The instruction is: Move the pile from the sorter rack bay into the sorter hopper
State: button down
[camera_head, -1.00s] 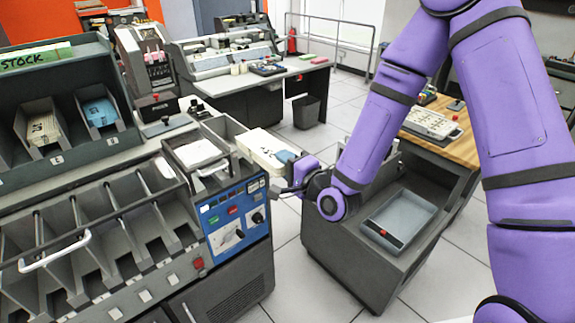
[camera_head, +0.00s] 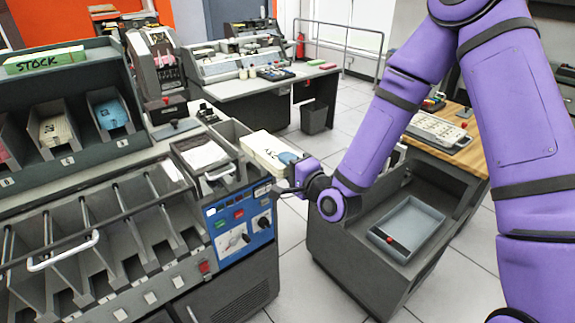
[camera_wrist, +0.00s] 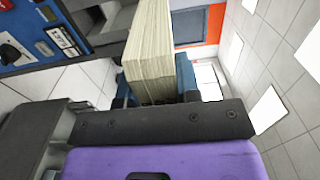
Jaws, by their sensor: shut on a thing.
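My gripper (camera_head: 285,163) is shut on a pile of cream cards (camera_head: 266,148), just right of the sorter's near end in the head view. In the wrist view the pile (camera_wrist: 150,45) stands out from between the two fingers (camera_wrist: 153,88), its card edges stacked evenly. The sorter hopper (camera_head: 218,172) is the open tray with a metal handle on top of the sorter, above the blue control panel (camera_head: 240,225). Some white cards (camera_head: 205,155) lie in it. The held pile is to the right of the hopper, apart from it as far as I can tell.
The sorter's slanted pocket bays (camera_head: 100,235) run to the left, with a white bar handle. The stock rack (camera_head: 60,110) behind holds several card piles. A grey cart with a tray (camera_head: 408,228) and a wood-topped desk (camera_head: 465,135) stand to the right.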

aim_at(258, 143)
jog(key=shift+x, duration=2.15)
jog(key=shift+w, duration=0.1)
jog(key=shift+x, duration=2.2)
jog(key=shift+x, duration=2.2)
jog(key=shift+w, duration=0.1)
jog(key=shift+x, duration=2.15)
jog(key=shift+w, duration=0.1)
